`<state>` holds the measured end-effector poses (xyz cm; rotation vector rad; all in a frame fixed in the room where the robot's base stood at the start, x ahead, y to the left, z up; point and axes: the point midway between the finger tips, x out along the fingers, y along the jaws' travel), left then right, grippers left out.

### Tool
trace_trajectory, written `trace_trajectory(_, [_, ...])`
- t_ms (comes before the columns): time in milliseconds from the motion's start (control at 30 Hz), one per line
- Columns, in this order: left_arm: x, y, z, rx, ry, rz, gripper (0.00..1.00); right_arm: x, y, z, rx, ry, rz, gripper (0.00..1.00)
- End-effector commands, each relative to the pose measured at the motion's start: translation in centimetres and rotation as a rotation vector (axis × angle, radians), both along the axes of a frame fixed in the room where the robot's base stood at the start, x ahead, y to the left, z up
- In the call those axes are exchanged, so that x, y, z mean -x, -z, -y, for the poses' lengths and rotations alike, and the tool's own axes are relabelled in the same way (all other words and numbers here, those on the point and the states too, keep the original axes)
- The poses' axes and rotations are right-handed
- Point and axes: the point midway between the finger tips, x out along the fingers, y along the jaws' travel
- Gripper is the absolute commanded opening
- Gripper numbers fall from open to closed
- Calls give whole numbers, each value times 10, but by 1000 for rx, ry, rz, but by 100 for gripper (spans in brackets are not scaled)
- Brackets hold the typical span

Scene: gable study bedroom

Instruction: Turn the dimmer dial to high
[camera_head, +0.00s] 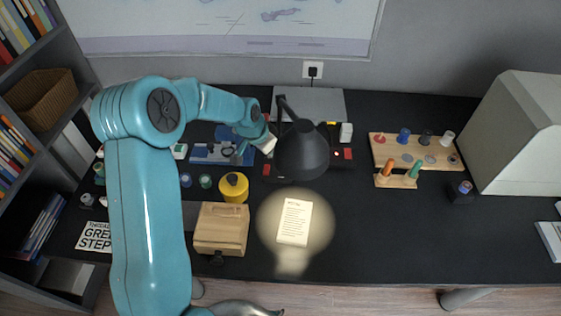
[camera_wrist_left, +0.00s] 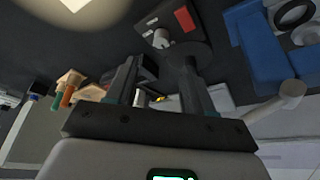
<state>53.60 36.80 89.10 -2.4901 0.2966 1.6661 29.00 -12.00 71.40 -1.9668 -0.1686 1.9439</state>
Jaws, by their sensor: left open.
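A pale grey knob (camera_wrist_left: 161,40), which looks like the dimmer dial, stands on a dark panel with white marks and a red patch (camera_wrist_left: 185,19) in the left wrist view. In the head view the red patch (camera_head: 267,169) shows left of the black lamp shade (camera_head: 301,157); the shade appears to hide the dial. My left gripper (camera_wrist_left: 160,75) is open and empty, its fingers apart, with the knob beyond the fingertips. In the head view its pale housing is beside the lamp shade and its fingertips are hidden. I cannot read the dial's setting.
The lamp lights a paper note (camera_head: 294,222). A wooden box (camera_head: 221,228), a yellow container (camera_head: 233,187) and a blue device (camera_head: 206,155) stand to the left. A peg board (camera_head: 395,151) is to the right.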

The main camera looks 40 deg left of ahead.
Motion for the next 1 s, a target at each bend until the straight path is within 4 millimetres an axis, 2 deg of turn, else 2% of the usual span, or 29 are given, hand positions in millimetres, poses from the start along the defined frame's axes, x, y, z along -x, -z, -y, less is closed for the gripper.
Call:
trace_trajectory(200, [-20, 48, 5, 1, 1, -2, 52, 0, -9, 0, 0, 0, 0, 43])
trace_trajectory(400, [-34, 79, 6, 0, -1, 0, 52, 0, -13, 0, 0, 0, 0, 43])
trace_trajectory(600, [-40, 92, 7, 0, -1, 2, 52, 0, -14, 0, 0, 0, 0, 43])
trace_trajectory(833, [-41, 92, 7, 0, -1, 2, 52, 0, -14, 0, 0, 0, 0, 43])
trace_trajectory(867, [-41, 92, 6, 0, -1, 2, 49, 0, -14, 0, 0, 0, 0, 43])
trace_trajectory(1000, [-41, 92, 7, 0, 0, 2, 3, 0, -14, 0, 0, 0, 0, 43])
